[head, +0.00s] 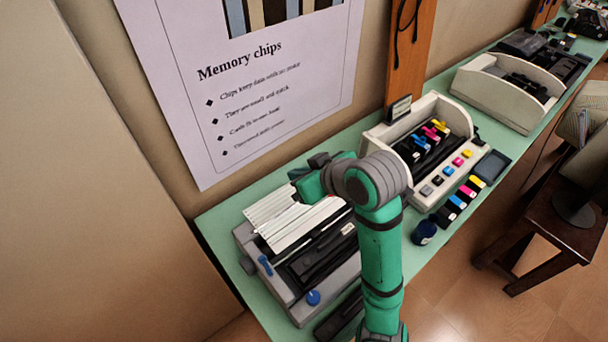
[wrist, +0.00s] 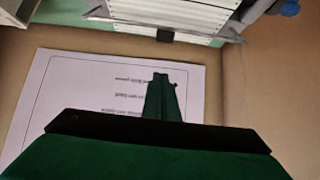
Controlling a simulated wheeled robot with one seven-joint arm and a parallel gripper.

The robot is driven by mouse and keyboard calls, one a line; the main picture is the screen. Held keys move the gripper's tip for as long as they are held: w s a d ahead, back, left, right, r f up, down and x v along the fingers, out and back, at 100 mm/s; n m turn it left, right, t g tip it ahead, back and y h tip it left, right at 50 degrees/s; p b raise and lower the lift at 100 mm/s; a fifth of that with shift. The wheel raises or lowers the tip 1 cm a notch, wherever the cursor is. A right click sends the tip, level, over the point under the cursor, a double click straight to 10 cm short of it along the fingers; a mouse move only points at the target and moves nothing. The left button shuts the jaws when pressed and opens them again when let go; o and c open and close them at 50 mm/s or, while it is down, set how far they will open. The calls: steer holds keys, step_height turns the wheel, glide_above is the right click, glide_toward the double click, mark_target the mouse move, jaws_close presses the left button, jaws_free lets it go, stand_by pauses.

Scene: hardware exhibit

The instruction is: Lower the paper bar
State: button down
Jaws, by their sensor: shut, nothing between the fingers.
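The printer (head: 290,312) sits on the green table at the lower middle of the head view. It has a grey body, a blue lever (head: 265,264), a blue knob (head: 313,297) and striped paper (head: 285,222) at its back. Dark parts run across its middle; I cannot tell for sure which is the paper bar, and my arm hides its right side. The paper also shows at the top of the wrist view (wrist: 185,14). My gripper (wrist: 165,92) is shut and empty, behind the printer near the wall poster. In the head view its tips are largely hidden by the wrist.
A memory chips poster (head: 250,75) hangs on the wall behind. A dark wooden stool (head: 555,222) stands at the right.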

mark_target(294, 200)
steer(key=f, duration=0.1)
steer(key=w+f, duration=0.1)
steer(key=f, duration=0.3)
steer(key=shift+w+a, duration=0.15)
steer(key=shift+a, duration=0.25)
steer(key=shift+s+d+f, duration=0.2)
steer(key=shift+s+f, duration=0.1)
steer(key=shift+s, duration=0.25)
steer(key=shift+w, duration=0.15)
